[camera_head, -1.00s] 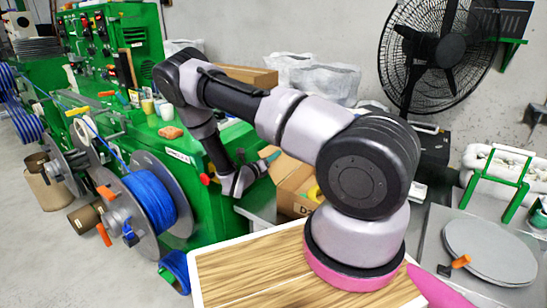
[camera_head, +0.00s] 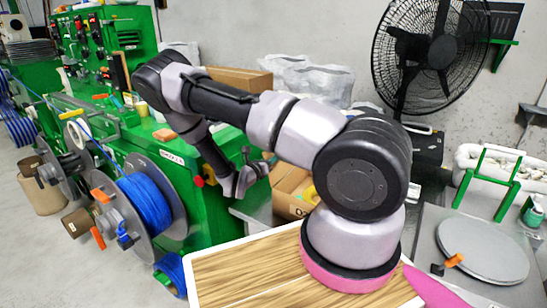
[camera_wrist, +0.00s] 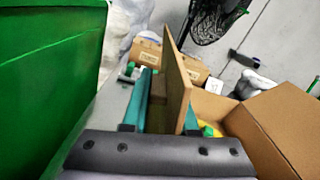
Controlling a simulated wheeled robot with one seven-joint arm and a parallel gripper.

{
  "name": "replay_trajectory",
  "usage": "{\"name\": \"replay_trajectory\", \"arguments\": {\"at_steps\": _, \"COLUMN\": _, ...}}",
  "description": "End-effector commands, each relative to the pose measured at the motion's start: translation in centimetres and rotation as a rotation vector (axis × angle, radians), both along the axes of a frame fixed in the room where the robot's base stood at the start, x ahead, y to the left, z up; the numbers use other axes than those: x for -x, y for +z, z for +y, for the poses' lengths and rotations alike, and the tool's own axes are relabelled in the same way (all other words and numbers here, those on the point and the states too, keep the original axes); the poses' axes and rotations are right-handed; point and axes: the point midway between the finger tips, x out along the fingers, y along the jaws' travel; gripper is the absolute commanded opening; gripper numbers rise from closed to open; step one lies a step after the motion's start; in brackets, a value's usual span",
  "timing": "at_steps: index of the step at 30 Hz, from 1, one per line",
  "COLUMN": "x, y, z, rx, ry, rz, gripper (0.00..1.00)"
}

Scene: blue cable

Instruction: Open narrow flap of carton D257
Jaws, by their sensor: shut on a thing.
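The brown cardboard carton (camera_head: 290,192) stands behind my arm in the head view and is partly hidden by it. In the wrist view the carton (camera_wrist: 285,125) is at the lower right, its top open on a yellow and a green thing inside. A cardboard flap (camera_wrist: 176,75) stands upright, edge-on to the wrist camera. My gripper (camera_wrist: 165,100) has one teal finger on each side of this flap and is shut on it. In the head view my gripper (camera_head: 262,165) is at the carton's left side, small and hard to make out.
A green machine (camera_head: 200,160) with a blue cable reel (camera_head: 150,203) stands left of the carton; its green side (camera_wrist: 50,70) is close in the wrist view. More cartons (camera_wrist: 145,52) lie beyond the flap. A black fan (camera_head: 428,50) stands behind at the right.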

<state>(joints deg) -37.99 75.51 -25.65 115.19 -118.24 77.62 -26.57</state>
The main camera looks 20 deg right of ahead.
Motion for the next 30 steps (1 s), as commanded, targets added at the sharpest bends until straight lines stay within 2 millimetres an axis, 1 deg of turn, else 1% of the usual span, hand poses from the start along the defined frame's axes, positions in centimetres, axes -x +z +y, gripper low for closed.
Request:
{"name": "replay_trajectory", "arguments": {"at_steps": 28, "x": -0.11, "y": 0.23, "z": -0.05, "rx": 0.004, "ry": 0.0, "rz": -0.005, "gripper": 0.0}}
{"name": "replay_trajectory", "arguments": {"at_steps": 29, "x": -0.1, "y": 0.23, "z": -0.04, "rx": 0.004, "ry": 0.0, "rz": -0.005, "gripper": 0.38}}
{"name": "replay_trajectory", "arguments": {"at_steps": 30, "x": -0.1, "y": 0.23, "z": -0.04, "rx": 0.003, "ry": -0.001, "rz": -0.005, "gripper": 0.53}}
